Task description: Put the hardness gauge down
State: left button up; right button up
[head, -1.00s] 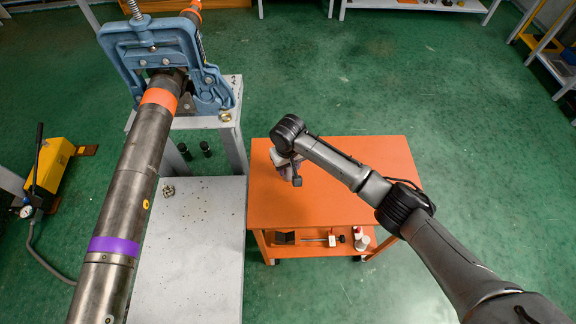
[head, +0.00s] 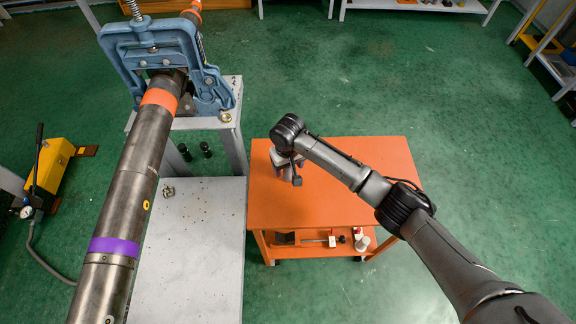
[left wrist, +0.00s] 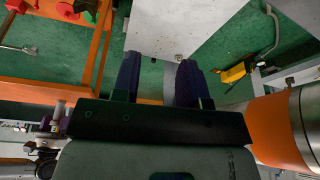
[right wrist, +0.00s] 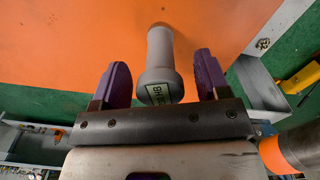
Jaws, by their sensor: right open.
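The hardness gauge (right wrist: 160,62), a grey cylinder with a wider end and a green label marked "HB", is over the orange tabletop (right wrist: 80,30) in the right wrist view. Its wide end is towards my wrist. My right gripper (right wrist: 161,66) is open, with one purple finger on each side of the gauge and visible gaps between. In the head view my right gripper (head: 287,168) is low over the cart's left part, and the wrist mostly hides the gauge. Whether the gauge's far end touches the tabletop is hard to tell. My left gripper (left wrist: 157,78) is open and empty.
The orange cart's top (head: 350,190) is clear to the right of my gripper. Its lower shelf (head: 295,252) holds several small items. A grey bench (head: 195,245) stands left of the cart, beside a long banded pipe (head: 130,200) in a blue vise (head: 150,45).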

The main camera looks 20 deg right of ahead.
notch_tip(320, 180, up, 10)
jog(key=shift+r+p, duration=0.1)
jog(key=shift+p, duration=0.9)
jog(key=shift+r, duration=0.75)
jog(key=shift+s+a+f, duration=0.2)
jog(key=shift+f, duration=0.15)
jog(key=s+a+f+n+t+y, duration=0.1)
jog(key=s+a+f, duration=0.1)
jog(key=s+f, duration=0.55)
jog(key=s+a+f+n+y, duration=0.15)
jog(key=s+f, duration=0.25)
jog(key=s, duration=0.6)
jog(key=s+d+t+h, duration=0.1)
jog(key=s+d, duration=0.3)
jog(key=s, duration=0.6)
jog(key=s+d+m+t+h, duration=0.1)
jog(key=s+d, duration=0.3)
jog(key=s, duration=0.5)
jog(key=shift+s+d+r+t, duration=0.15)
jog(key=shift+s+r+t, duration=0.15)
jog(key=shift+s+r, duration=0.05)
